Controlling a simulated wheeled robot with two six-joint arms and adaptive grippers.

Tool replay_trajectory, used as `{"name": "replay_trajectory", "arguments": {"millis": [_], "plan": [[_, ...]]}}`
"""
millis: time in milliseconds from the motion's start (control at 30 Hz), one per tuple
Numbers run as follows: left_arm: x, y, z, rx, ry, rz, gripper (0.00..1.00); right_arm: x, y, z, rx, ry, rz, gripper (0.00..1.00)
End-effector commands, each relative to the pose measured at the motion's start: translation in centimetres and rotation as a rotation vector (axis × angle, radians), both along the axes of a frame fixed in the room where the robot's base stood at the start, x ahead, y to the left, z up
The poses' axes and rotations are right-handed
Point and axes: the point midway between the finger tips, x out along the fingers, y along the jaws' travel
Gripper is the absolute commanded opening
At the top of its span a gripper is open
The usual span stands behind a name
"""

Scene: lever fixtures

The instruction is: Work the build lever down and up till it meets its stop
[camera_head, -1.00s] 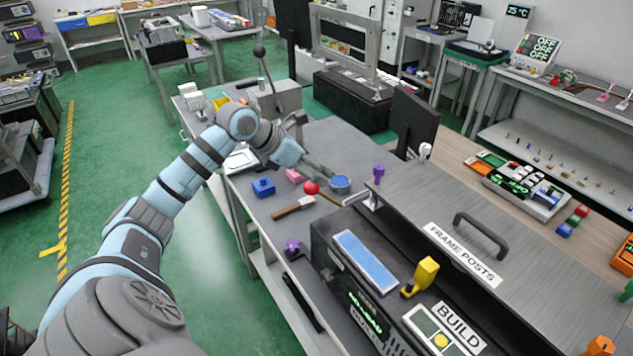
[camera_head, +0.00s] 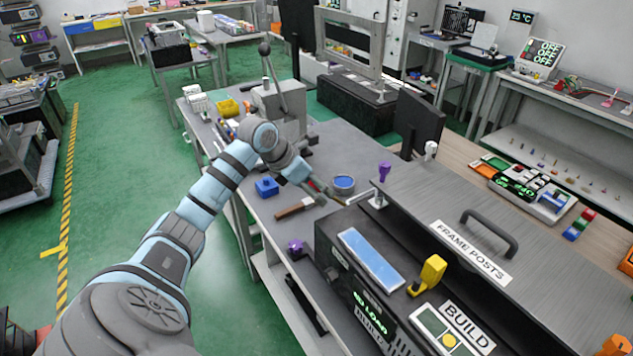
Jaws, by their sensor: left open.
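A yellow-handled lever (camera_head: 432,271) stands on the dark machine in front, behind the white BUILD label (camera_head: 467,327). Its handle sticks up, slightly tilted. Another lever with a dark ball knob (camera_head: 265,49) rises from a grey box (camera_head: 280,102) at the back of the bench. My left gripper (camera_head: 322,190) is open over the bench, just left of the blue round container (camera_head: 343,184). It is well away from the yellow lever and from the ball-knob lever. Its fingers are small and partly hard to make out. My right gripper is not in view.
A blue block (camera_head: 267,187), a wooden-handled tool (camera_head: 295,208) and a purple knob (camera_head: 296,247) lie near the bench's left edge. A grey cover (camera_head: 450,225) with a handle and FRAME POSTS label spans the machine's right side. A dark monitor (camera_head: 417,122) stands behind.

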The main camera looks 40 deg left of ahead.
Motion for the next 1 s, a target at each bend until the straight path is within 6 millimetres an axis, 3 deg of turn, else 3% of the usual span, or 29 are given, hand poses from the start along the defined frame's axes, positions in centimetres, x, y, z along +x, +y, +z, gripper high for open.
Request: {"name": "replay_trajectory", "arguments": {"millis": [167, 500, 1000], "plan": [[-0.4, 0.2, 0.8, 0.001, 0.001, 0.001, 0.55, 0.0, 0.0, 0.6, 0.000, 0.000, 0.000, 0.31], [-3.0, 1.0, 4.7, 0.003, 0.001, 0.000, 0.55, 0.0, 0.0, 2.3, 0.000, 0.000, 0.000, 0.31], [-3.5, 1.1, 4.9, -0.005, -0.001, 0.004, 0.55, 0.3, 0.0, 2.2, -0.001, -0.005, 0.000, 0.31]]}}
